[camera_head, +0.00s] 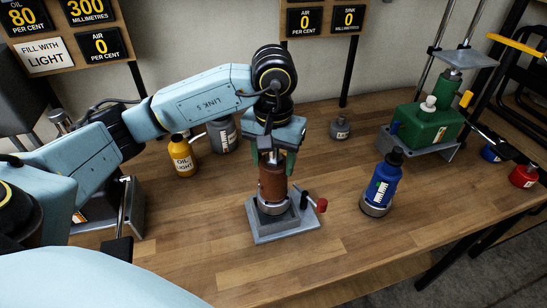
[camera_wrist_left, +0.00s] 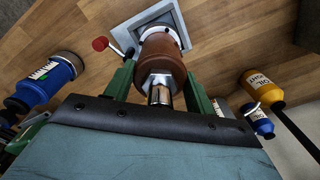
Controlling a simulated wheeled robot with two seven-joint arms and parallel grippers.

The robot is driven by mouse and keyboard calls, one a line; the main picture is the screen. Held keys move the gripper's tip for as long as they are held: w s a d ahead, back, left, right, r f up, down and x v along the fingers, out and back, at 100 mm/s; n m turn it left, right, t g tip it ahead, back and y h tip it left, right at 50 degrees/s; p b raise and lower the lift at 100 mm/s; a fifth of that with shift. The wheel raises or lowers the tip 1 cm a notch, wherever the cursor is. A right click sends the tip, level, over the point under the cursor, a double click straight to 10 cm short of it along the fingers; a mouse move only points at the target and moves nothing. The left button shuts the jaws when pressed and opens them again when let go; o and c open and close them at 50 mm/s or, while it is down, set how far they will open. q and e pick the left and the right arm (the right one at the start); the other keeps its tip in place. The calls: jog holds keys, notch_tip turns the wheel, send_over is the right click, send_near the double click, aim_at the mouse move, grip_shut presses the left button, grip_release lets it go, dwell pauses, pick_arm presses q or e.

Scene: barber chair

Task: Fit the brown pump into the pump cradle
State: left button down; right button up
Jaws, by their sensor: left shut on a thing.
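The brown pump (camera_head: 272,183) stands about upright, with a silver metal neck on top. My left gripper (camera_head: 271,158) comes from above, with its green fingers on either side of the pump's upper part, shut on it. The grey pump cradle (camera_head: 285,228) is a square base on the table with a round ring and a red-knobbed lever (camera_head: 320,204) on its right. The pump's lower end is at the ring; I cannot tell how deep it sits. The left wrist view shows the pump (camera_wrist_left: 162,52) between the fingers, over the cradle (camera_wrist_left: 118,32). My right gripper is out of view.
A yellow oil bottle (camera_head: 182,156) and a grey can (camera_head: 222,135) stand behind left. A blue bottle (camera_head: 382,186) stands to the right, a small grey item (camera_head: 340,128) behind. A green machine (camera_head: 428,126) is at the back right. The table between cradle and blue bottle is clear.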

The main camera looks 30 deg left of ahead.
pick_arm(q)
jog(key=shift+r+b, duration=0.1)
jog(key=shift+b, duration=1)
dwell(1.5)
jog(key=shift+f+b, duration=2.35)
jog(key=shift+b, duration=0.05)
jog(key=c, duration=0.6)
grip_release()
jog(key=shift+o, duration=0.8)
jog(key=shift+f, duration=0.1)
notch_tip(320, 180, up, 14)
jog(key=shift+f+p, duration=0.2)
jog(key=shift+p, duration=0.7)
